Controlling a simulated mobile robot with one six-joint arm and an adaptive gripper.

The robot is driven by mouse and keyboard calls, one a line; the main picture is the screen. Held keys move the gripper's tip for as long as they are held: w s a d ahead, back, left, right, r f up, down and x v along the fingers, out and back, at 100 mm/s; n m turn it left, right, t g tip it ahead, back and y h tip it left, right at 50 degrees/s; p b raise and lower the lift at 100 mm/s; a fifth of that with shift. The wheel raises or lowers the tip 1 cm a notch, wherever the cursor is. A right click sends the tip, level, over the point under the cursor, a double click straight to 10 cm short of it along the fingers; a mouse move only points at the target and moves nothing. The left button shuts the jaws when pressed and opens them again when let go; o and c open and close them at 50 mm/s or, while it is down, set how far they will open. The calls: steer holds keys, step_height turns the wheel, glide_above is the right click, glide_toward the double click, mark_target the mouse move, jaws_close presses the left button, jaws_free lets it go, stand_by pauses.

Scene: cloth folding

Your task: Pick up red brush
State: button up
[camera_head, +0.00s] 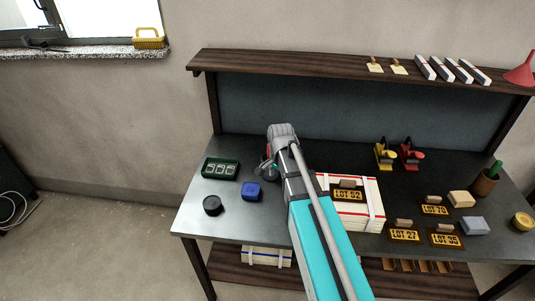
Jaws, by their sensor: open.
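My gripper (268,168) is open over the left half of the workbench, at the far end of my teal and grey arm, which reaches in from the bottom. A small red patch (268,148) shows just beside the gripper, largely hidden by it and the wrist. I cannot tell whether this is the red brush or whether the gripper touches it. No whole red brush is visible. A yellow brush-like block with a handle (150,38) sits on the windowsill at upper left.
A green tray (221,169), blue block (251,191) and black round piece (213,205) lie left of my gripper. A white box (370,215) with red bands stands to the right. Yellow (384,154) and red (410,154) hand tools stand behind. A shelf (300,62) overhangs the back.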

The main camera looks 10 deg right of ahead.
steer(key=w+r+m+p, duration=0.3)
steer(key=w+r+m, duration=0.1)
steer(key=w, duration=0.1)
steer(key=w+r+m+p, duration=0.4)
steer(key=w+m, duration=0.1)
steer(key=w+r+m+p, duration=0.3)
steer(key=w+r+m, duration=0.1)
steer(key=w, duration=0.2)
steer(key=shift+a+m+p, duration=0.2)
steer(key=shift+m+p, duration=0.2)
steer(key=shift+w+r+m+p, duration=0.3)
steer(key=shift+w+m, duration=0.3)
steer(key=shift+f, duration=0.1)
step_height(320, 180, down, 8)
steer(key=b, duration=0.8)
steer(key=shift+f+b, duration=0.25)
steer(key=shift+b, duration=0.05)
steer(key=f+b, duration=0.2)
steer(key=s+f+b, duration=0.1)
steer(key=shift+d+f, duration=0.15)
steer(key=shift+d, duration=0.1)
steer(key=shift+w+f+b, duration=0.1)
steer(key=shift+f+b, duration=0.85)
steer(key=shift+b, duration=0.2)
